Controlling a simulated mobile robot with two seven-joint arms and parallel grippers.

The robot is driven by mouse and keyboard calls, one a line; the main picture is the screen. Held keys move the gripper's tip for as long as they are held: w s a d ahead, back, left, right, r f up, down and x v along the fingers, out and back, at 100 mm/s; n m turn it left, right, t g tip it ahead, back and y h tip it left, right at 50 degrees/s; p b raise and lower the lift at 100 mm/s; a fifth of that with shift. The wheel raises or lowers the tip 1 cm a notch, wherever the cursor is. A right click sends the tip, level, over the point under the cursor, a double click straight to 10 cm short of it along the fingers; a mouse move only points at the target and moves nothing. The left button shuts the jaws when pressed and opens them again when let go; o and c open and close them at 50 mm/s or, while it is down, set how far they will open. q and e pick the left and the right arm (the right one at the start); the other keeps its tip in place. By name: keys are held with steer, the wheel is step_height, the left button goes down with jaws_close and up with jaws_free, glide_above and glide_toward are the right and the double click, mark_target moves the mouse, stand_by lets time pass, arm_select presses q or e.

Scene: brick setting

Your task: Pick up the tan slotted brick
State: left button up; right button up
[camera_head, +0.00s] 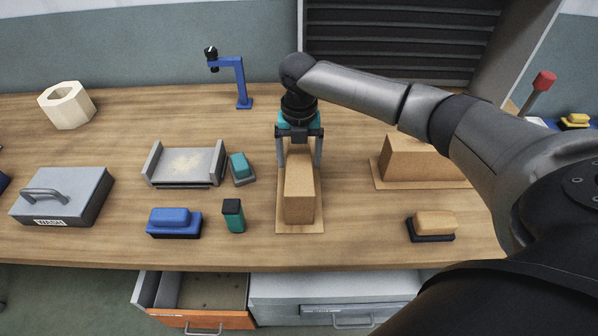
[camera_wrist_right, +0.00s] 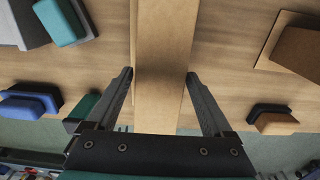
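A long tan brick (camera_head: 299,197) lies on a thin brown board (camera_head: 315,226) in the middle of the table. It also shows between the fingers in the right wrist view (camera_wrist_right: 165,50). No slot can be made out on it. My right gripper (camera_head: 300,162) is over its far part, pointing down, with one finger on each long side. The fingers are open, with what looks like a small gap to the brick; contact cannot be made out. My left gripper is not in view.
A second brown block (camera_head: 411,158) on a board is to the right, with a tan-topped brush (camera_head: 435,223) in front. A teal-and-black block (camera_head: 233,215), blue brush (camera_head: 173,221), grey tray (camera_head: 186,164) and grey WASH box (camera_head: 64,196) are left. An orange-fronted drawer (camera_head: 207,321) stands open below.

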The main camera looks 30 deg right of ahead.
jaws_close()
stand_by(0.5)
steer(key=shift+w+r, duration=0.1)
steer(key=shift+r, duration=0.05)
